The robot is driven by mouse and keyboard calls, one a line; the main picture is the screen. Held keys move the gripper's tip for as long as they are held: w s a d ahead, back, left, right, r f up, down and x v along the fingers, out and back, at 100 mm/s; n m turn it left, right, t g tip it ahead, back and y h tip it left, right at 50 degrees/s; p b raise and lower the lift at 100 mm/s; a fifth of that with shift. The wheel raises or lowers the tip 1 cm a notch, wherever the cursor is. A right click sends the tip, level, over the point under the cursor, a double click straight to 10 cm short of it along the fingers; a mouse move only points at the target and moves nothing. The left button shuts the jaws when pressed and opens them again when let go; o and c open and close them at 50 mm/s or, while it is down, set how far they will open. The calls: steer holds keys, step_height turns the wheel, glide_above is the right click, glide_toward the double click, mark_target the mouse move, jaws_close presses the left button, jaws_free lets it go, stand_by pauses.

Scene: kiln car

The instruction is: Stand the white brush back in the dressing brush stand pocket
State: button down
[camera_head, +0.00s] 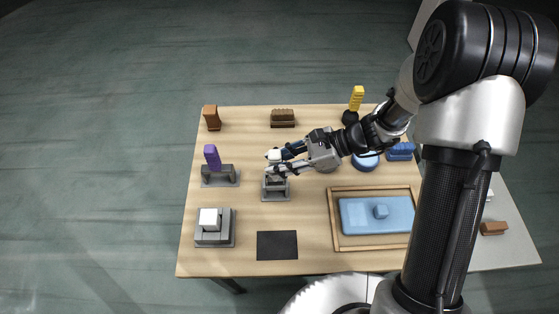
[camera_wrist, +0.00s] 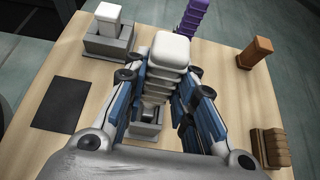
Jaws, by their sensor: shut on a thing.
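The white brush (camera_wrist: 170,50), with a ribbed handle, stands roughly upright between the two fingers of my gripper (camera_wrist: 163,88) in the wrist view. My gripper is shut on it from both sides. In the head view the brush (camera_head: 275,155) shows as a small white top at the fingertips of my gripper (camera_head: 277,163). A grey brush stand (camera_head: 275,195) lies directly below it, and its base also shows between the fingers in the wrist view (camera_wrist: 146,128). The fingers hide much of the lower brush, so I cannot tell whether its end is inside the pocket.
A purple brush (camera_head: 212,157) stands in a grey holder to the left. A grey block with a white top (camera_head: 212,240) and a black mat (camera_head: 277,245) lie in front. A wooden tray (camera_head: 336,243) with a blue slab is right. Brown blocks (camera_head: 283,117) stand behind.

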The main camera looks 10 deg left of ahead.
steer(key=shift+f+b, duration=0.8)
steer(key=shift+f, duration=0.3)
steer(key=c, duration=1.2)
jaws_free()
steer(key=shift+c, duration=0.2)
steer(key=shift+d+r, duration=0.1)
steer(key=shift+r, duration=0.05)
steer(key=p+v, duration=0.4)
steer(key=v, duration=0.3)
steer(key=shift+d, duration=0.35)
steer(key=shift+r, duration=0.15)
stand_by(0.4)
steer(key=v, duration=1.2)
